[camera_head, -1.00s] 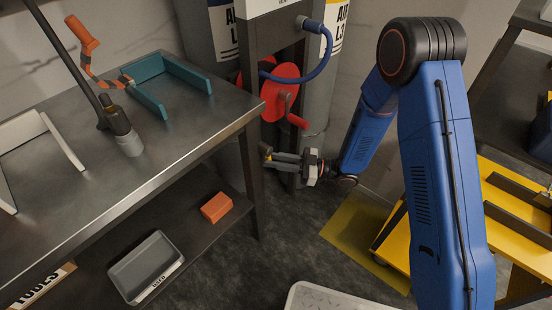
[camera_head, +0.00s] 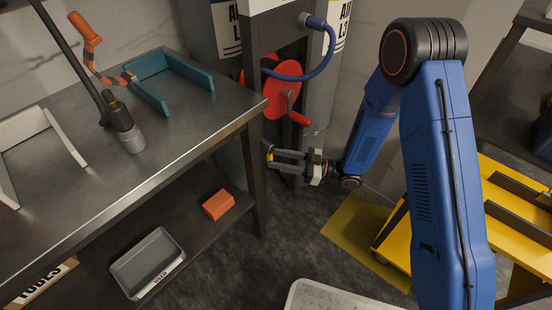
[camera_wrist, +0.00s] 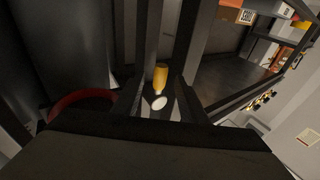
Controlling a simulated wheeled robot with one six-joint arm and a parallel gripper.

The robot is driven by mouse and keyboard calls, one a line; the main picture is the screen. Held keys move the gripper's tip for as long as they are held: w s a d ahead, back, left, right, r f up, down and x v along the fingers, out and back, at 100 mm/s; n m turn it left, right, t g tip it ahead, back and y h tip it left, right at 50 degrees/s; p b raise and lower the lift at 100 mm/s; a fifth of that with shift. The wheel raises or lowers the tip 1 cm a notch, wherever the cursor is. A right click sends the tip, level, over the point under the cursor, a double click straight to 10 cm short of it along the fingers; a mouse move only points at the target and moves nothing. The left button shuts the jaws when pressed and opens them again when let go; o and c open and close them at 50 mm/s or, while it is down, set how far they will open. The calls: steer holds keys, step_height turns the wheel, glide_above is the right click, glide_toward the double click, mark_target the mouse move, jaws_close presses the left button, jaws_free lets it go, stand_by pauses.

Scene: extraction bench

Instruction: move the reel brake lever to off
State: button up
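The lever with a yellow grip (camera_wrist: 160,77) appears between my fingers in the wrist view, with a pale round end below the grip. In the head view its small yellow tip (camera_head: 269,150) shows by the dark post, below the red reel (camera_head: 287,88). My gripper (camera_head: 276,159) is beside this post, its two fingers pointing left towards the yellow tip. The fingers are apart, one on either side of the grip in the wrist view (camera_wrist: 166,60). Contact with the grip cannot be made out. The lever's base is hidden.
The steel bench (camera_head: 205,135) with its leg stands close left of my gripper. A blue hose (camera_head: 318,65) loops above. A red crank handle (camera_head: 299,118) juts out just over my gripper. A yellow cart (camera_head: 400,225) stands to the right. Open floor lies below.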

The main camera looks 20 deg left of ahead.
steer(key=v, duration=1.6)
steer(key=shift+d, duration=0.2)
